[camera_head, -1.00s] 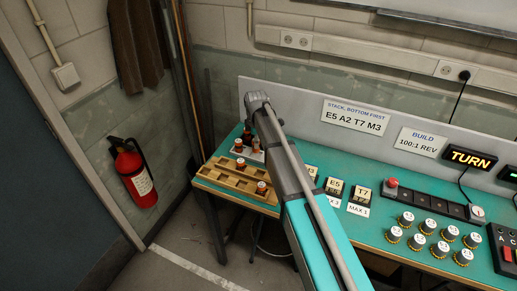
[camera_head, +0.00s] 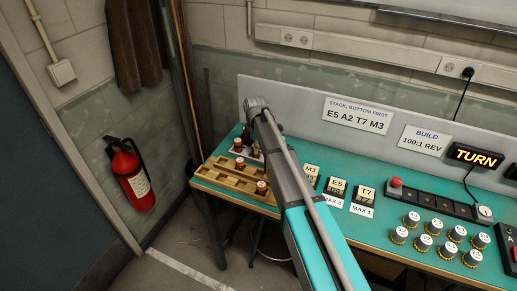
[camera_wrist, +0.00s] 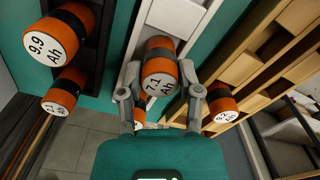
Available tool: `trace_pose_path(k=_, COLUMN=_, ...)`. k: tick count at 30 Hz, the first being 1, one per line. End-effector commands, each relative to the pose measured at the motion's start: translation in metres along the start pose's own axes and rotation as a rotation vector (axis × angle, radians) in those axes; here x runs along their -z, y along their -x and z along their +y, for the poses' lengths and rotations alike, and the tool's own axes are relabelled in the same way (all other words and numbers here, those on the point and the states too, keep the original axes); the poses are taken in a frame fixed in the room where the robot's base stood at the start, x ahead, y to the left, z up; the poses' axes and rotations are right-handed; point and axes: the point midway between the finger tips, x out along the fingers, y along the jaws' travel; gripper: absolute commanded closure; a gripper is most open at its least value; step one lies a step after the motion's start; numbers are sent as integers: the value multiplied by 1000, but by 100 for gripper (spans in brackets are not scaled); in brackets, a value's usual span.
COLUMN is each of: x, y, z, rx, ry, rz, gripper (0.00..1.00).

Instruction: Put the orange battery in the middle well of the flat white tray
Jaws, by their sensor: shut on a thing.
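In the wrist view my gripper (camera_wrist: 159,94) is shut on an upright orange battery (camera_wrist: 160,68) with a black band and a "7.1 Ah" label. The battery's far end is at the flat white tray (camera_wrist: 177,14), around its middle stretch. I cannot tell whether it rests on the well's bottom. The tray's far part looks empty. Another orange battery (camera_wrist: 138,115) shows partly behind my gripper at the tray's near part. In the head view the arm's end is over the bench's left back corner, and my fingers are hidden there.
A dark tray (camera_wrist: 96,50) on the left holds a "9.9 Ah" battery (camera_wrist: 62,35) and another orange one (camera_wrist: 65,91). A wooden tray (camera_wrist: 258,65) on the right holds a battery (camera_wrist: 221,102) close to my right finger. Labelled blocks (camera_head: 337,187) stand right of my arm.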

Motion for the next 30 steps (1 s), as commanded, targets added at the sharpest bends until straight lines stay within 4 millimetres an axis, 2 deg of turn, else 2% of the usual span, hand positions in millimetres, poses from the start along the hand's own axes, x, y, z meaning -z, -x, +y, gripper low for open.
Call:
trace_pose_path(k=10, x=0, y=-4, z=0, rx=0, ry=0, rz=0, gripper=100)
trace_pose_path(k=11, x=0, y=-3, z=0, rx=0, ry=0, rz=0, gripper=51)
trace_pose_path(k=16, x=0, y=-2, z=0, rx=0, ry=0, rz=0, gripper=20)
trace_pose_path(k=30, x=0, y=-1, z=0, rx=0, ry=0, rz=0, gripper=20)
